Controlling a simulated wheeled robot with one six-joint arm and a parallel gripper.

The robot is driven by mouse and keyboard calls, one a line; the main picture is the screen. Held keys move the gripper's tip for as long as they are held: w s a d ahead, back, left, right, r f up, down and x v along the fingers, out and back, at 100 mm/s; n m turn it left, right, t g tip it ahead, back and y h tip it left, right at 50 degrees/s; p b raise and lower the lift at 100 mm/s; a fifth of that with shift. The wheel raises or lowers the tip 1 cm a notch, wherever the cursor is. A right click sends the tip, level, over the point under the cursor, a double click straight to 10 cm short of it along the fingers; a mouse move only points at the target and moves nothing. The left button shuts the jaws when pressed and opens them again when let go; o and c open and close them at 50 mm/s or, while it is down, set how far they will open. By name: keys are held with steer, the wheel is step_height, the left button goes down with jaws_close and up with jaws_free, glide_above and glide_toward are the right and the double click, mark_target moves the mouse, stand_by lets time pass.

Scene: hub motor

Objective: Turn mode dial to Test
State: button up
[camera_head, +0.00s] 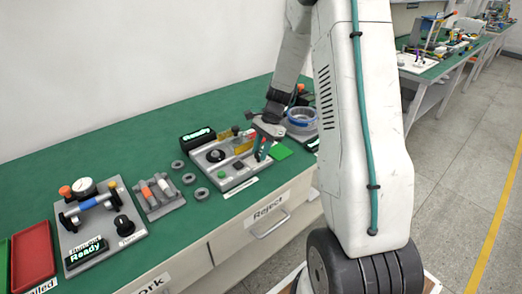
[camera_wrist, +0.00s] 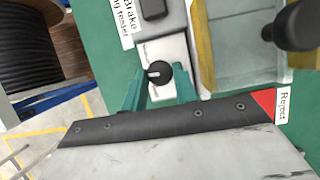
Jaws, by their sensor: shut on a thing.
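The mode dial (camera_wrist: 158,73) is a small round black knob with a white pointer mark. In the wrist view it sits on a pale panel (camera_wrist: 170,50), with the mark toward the left of the picture. My gripper (camera_wrist: 160,88) has teal fingers, one on each side of the dial, and is shut on it. In the head view my gripper (camera_head: 263,150) is down at the right part of the grey brake tester (camera_head: 235,180). The dial is hidden there by the fingers. I cannot read any mode lettering around it.
In the wrist view a yellow-edged bay (camera_wrist: 230,50) and a dark handle (camera_wrist: 290,25) stand close at the right. In the head view several grey rings (camera_head: 195,178) and a gauge station (camera_head: 100,215) lie left. A display (camera_head: 198,136) stands behind the tester.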

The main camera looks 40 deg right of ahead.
steer(key=n, duration=0.1)
steer(key=n+g, duration=0.1)
steer(key=n, duration=0.2)
steer(key=shift+w+n+g, duration=0.25)
steer(key=shift+n+g, duration=0.05)
steer(key=shift+g, duration=0.1)
steer(key=n+g+h, duration=0.1)
steer(key=n, duration=0.3)
steer(key=shift+w+a, duration=0.1)
steer(key=shift+a, duration=0.05)
steer(key=shift+n, duration=0.4)
steer(key=o, duration=1)
steer(key=shift+c, duration=0.2)
